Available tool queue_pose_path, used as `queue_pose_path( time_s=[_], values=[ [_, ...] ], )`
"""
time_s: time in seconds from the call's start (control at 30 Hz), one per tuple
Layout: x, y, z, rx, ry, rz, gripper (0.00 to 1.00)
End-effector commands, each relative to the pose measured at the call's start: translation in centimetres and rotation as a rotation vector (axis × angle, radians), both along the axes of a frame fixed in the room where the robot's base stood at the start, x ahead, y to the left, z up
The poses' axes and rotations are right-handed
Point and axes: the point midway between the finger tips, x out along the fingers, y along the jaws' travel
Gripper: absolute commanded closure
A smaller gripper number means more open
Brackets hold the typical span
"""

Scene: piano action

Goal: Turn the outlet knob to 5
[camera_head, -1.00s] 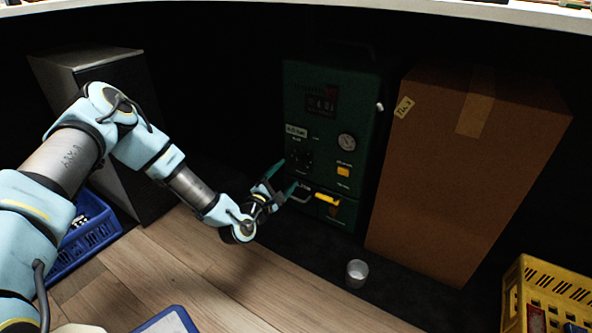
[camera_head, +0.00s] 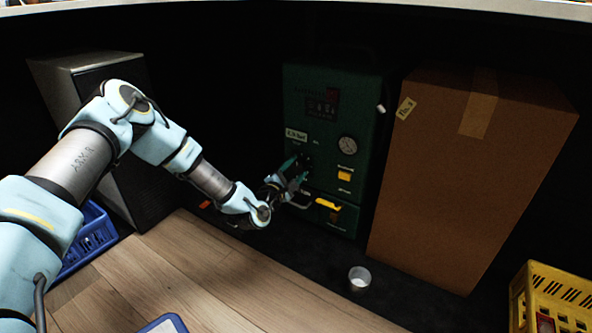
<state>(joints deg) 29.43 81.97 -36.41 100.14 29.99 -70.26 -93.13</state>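A dark green machine (camera_head: 360,120) stands at the back centre, with a small display (camera_head: 321,103), a round white gauge (camera_head: 347,146), a pale label (camera_head: 296,135) and yellow parts on its front. A dark knob (camera_head: 305,160) sits below the pale label, mostly hidden by my gripper; its setting cannot be read. My gripper (camera_head: 299,166) is at the machine's front, with its fingertips at the knob. Whether the fingers touch or close on the knob is too small and dark to tell.
A tall cardboard box (camera_head: 465,170) stands close on the machine's right. A small white cup (camera_head: 359,277) is on the dark floor strip in front. A yellow crate (camera_head: 560,290) is at lower right, a blue crate (camera_head: 92,240) at left, beside a dark cabinet (camera_head: 90,57).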

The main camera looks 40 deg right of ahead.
Motion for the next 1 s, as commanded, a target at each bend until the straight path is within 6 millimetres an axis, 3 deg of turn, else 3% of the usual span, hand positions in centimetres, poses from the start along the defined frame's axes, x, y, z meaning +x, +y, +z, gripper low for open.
queue_pose_path(
  time_s=[0.07,0.53,1.0],
  values=[
    [0.0,0.01,-0.01,0.0,0.0,0.0,0.48],
    [0.02,0.03,-0.01,-0.001,0.0,0.001,1.0],
    [0.05,0.04,0.01,0.029,-0.109,0.002,1.0]
  ],
)
